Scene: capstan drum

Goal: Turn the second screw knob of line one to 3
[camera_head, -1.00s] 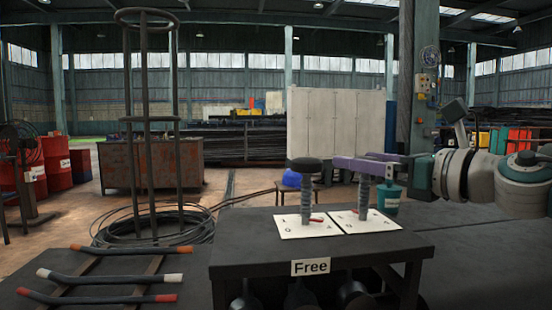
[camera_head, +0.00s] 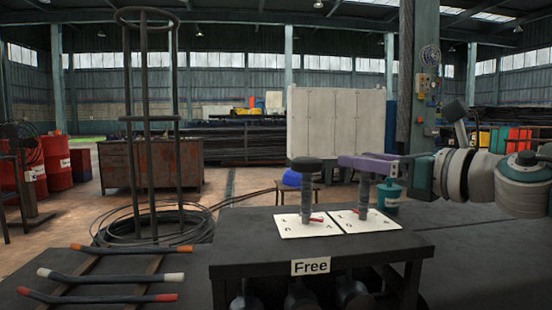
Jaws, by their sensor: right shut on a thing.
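Two screw knobs stand on the small dark table. The first (camera_head: 306,164) has a round dark knob on a grey threaded post over a white dial plate (camera_head: 295,231). The second screw knob (camera_head: 363,194) is to its right, over its own white plate (camera_head: 385,223); its top is hidden by my right gripper. A small red pointer (camera_head: 357,210) lies at its foot; the dial numbers are too small to read surely. My right gripper (camera_head: 360,162), purple, comes in level from the right and is shut on the second knob. My left gripper is out of view.
The small table (camera_head: 240,228) carries a "Free" sign (camera_head: 311,267) on its front. Several bars with coloured ends (camera_head: 110,277) lie front left. A teal cup (camera_head: 389,196) is behind the right plate.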

